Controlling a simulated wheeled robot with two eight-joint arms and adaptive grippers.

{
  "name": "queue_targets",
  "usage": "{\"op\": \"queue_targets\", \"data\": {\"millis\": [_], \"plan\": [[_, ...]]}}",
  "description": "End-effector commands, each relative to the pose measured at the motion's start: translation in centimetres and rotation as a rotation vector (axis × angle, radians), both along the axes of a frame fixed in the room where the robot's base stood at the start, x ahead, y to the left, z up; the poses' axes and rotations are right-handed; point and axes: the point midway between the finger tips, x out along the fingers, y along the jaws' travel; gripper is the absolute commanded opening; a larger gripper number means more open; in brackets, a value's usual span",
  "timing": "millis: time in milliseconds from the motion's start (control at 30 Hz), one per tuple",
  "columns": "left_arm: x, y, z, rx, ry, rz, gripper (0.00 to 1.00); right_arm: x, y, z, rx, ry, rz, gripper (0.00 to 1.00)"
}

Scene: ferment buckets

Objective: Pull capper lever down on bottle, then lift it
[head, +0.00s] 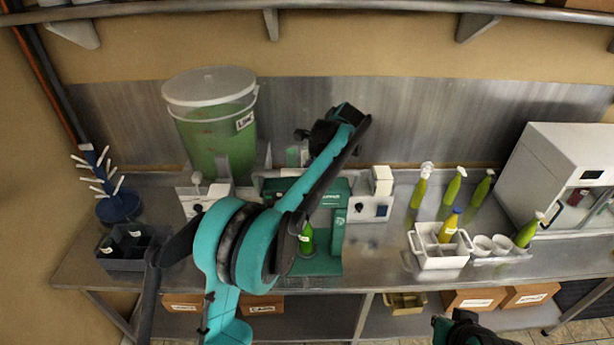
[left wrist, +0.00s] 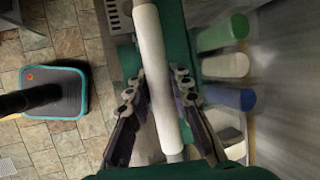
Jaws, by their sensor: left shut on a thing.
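The green capper (head: 330,240) stands on the bench at the middle, partly hidden behind my left arm. A green bottle (head: 306,240) stands upright on its base. The white lever handle (left wrist: 158,75) runs between the fingers of my left gripper (left wrist: 157,92) in the left wrist view, and the gripper is shut on it. In the head view my left gripper is high above the capper, mostly hidden by my arm. The lever's height is hard to tell. My right gripper (head: 465,330) shows only partly at the bottom edge, away from the bench items; its jaws are unclear.
A lidded bucket (head: 215,130) stands behind at left. A blue bottle tree (head: 118,205) and dark crate (head: 125,262) are at far left. A white caddy (head: 440,258), several green bottles (head: 452,187) and a white cabinet (head: 550,170) stand at right.

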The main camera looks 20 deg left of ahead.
Motion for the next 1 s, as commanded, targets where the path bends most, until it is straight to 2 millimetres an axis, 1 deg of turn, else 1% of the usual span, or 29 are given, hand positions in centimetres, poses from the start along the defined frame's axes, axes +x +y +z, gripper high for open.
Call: {"op": "queue_targets", "data": {"millis": [233,633,667,700,733,1000], "plan": [[0.7,0.22,0.34,0.002,-0.002,-0.001,0.0,0.0,0.0,0.4,0.0,0.0,0.0,0.0],[0.85,0.33,0.5,0.006,-0.007,-0.002,0.0,0.0,0.0,0.43,0.0,0.0,0.0,0.0],[0.86,0.33,0.5,0.006,-0.007,-0.002,0.22,-0.01,0.0,0.44,0.0,0.0,0.0,0.0],[0.85,0.35,0.52,0.006,-0.007,-0.002,0.33,-0.01,0.0,0.44,0.0,0.0,0.0,0.0],[0.84,0.35,0.52,0.006,-0.006,-0.002,0.41,-0.01,0.0,0.44,0.0,0.0,0.0,0.0],[0.77,0.26,0.39,0.003,-0.004,-0.001,0.42,0.0,0.0,0.42,0.0,0.0,0.0,0.0]]}}
